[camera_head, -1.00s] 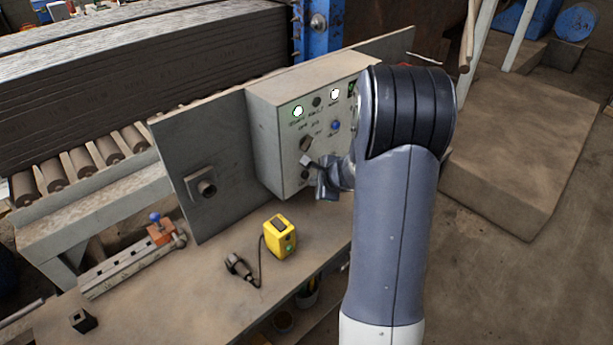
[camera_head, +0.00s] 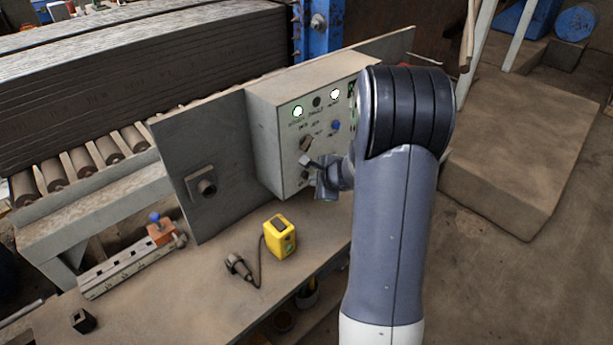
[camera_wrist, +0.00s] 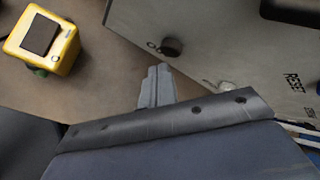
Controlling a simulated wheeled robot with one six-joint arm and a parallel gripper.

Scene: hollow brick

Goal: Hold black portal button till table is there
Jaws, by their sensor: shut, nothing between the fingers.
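The grey control box (camera_head: 270,130) stands upright on the bench with lamps, knobs and buttons on its front. My gripper (camera_head: 307,160) is shut and empty at the lower part of that front. In the wrist view my closed fingers (camera_wrist: 158,72) point toward the panel, just below a round black button or knob (camera_wrist: 172,47). I cannot tell whether the fingertips touch it. Two white lamps (camera_head: 298,111) are lit, and a blue button (camera_head: 336,126) sits below them. My forearm hides the panel's right part. A RESET label (camera_wrist: 292,83) shows in the wrist view.
A yellow device (camera_head: 280,238) with a cable and a dark plug (camera_head: 238,266) lies on the bench (camera_head: 200,290). It also shows in the wrist view (camera_wrist: 45,40). A roller conveyor (camera_head: 110,150) carries stacked dark sheets behind the upright plate.

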